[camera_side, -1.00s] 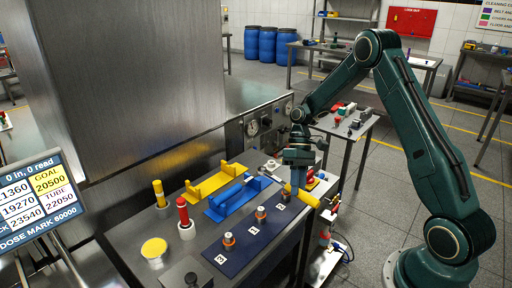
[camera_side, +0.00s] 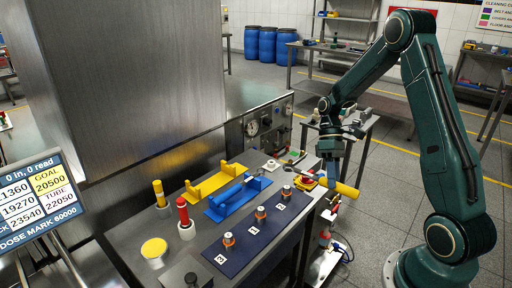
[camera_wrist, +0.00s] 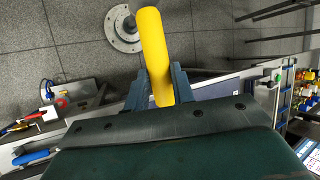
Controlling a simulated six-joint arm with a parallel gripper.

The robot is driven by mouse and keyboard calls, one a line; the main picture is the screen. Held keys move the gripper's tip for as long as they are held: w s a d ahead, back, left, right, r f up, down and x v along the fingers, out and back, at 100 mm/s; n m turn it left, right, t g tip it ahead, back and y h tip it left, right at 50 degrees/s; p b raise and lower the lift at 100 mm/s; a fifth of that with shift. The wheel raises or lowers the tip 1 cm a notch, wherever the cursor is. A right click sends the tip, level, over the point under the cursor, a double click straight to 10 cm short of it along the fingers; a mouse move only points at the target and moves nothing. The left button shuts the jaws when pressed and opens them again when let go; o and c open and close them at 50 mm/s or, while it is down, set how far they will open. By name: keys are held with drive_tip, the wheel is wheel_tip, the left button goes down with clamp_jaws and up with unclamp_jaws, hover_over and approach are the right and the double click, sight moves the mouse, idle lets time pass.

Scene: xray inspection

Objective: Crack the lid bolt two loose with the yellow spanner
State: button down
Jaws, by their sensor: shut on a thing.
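My gripper (camera_side: 331,158) is shut on the yellow handle of the yellow spanner (camera_side: 346,189), off the right edge of the bench. In the wrist view the yellow spanner (camera_wrist: 152,45) stands out between the two fingers of my gripper (camera_wrist: 160,90). The spanner's head end points left toward the far bolt (camera_side: 287,192); whether it touches anything is unclear. Three orange-and-silver bolts stand on a dark blue plate (camera_side: 242,252) with white number tags. The middle bolt (camera_side: 261,213) and near bolt (camera_side: 229,240) stand clear of my gripper. The tag numbers are hard to read.
A yellow cradle (camera_side: 205,187) stands empty. A blue cradle (camera_side: 218,212) holds a blue spanner. A gauge panel (camera_side: 254,128) rises behind.

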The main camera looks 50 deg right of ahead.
drive_tip(key=shift+f, duration=0.1)
drive_tip(key=shift+f, duration=4.3)
drive_tip(key=shift+d, duration=0.2)
drive_tip(key=shift+w+d+n+g+h, duration=0.2)
drive_tip(key=shift+d+n+g+h, duration=0.05)
drive_tip(key=shift+d+n, duration=0.4)
drive_tip(key=shift+w+d+n+g+h, duration=0.2)
drive_tip(key=shift+d+n+g+h, duration=0.05)
drive_tip(key=shift+d+n, duration=0.35)
drive_tip(key=shift+w+d+n+g+h, duration=0.15)
drive_tip(key=shift+w+d+n+h, duration=0.2)
drive_tip(key=shift+d+n, duration=0.3)
drive_tip(key=shift+w+d+n+g+h, duration=0.15)
drive_tip(key=shift+w+d+n+h, duration=0.2)
drive_tip(key=shift+d+n, duration=0.25)
